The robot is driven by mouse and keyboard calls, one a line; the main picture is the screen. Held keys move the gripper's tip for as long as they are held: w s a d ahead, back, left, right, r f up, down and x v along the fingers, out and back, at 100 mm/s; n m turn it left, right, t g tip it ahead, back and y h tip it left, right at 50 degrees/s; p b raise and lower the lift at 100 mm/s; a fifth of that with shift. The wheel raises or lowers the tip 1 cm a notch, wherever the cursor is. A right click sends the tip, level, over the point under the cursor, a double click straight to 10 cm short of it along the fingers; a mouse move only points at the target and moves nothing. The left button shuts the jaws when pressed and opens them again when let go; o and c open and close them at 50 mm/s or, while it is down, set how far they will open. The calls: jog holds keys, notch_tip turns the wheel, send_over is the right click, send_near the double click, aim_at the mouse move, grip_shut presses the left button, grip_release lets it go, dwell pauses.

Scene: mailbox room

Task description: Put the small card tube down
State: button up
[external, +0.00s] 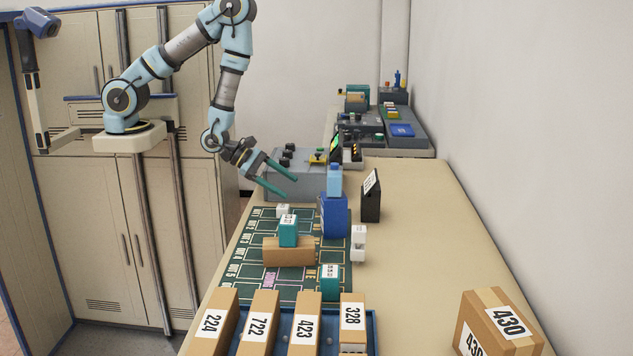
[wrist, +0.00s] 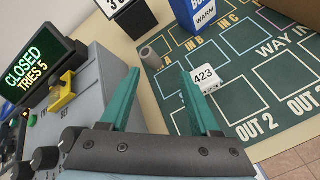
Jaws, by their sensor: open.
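The small card tube (wrist: 150,57) is a short grey cylinder. It stands near the mat's edge by the IN A label in the wrist view, apart from my fingers. I cannot make it out in the external view. My gripper (wrist: 160,72) has its two green fingers spread wide with nothing held between them. The tube shows beyond the fingertips, between them in the picture. In the external view my gripper (external: 292,189) hangs above the far end of the green mat (external: 298,285), beside the grey control box (external: 290,180).
A white cube marked 423 (wrist: 207,79) lies close by the right finger. A blue box (external: 334,216) with a light blue block on top and a black labelled box (external: 371,197) stand nearby. The lock display (wrist: 38,68) reads CLOSED, TRIES 5.

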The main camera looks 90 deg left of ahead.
jog(key=s+r+m+g, duration=0.5)
jog(key=s+r+m, duration=0.2)
jog(key=m, duration=0.7)
jog(key=s+r+m+g, duration=0.4)
jog(key=s+r+m, duration=0.3)
jog(key=m, duration=0.8)
jog(key=shift+s+a+g+y, duration=0.4)
jog(key=shift+s+a, duration=0.05)
jog(key=shift+s, duration=0.6)
notch_tip(320, 180, down, 3)
jog(key=b, duration=0.3)
jog(key=shift+f, duration=0.2)
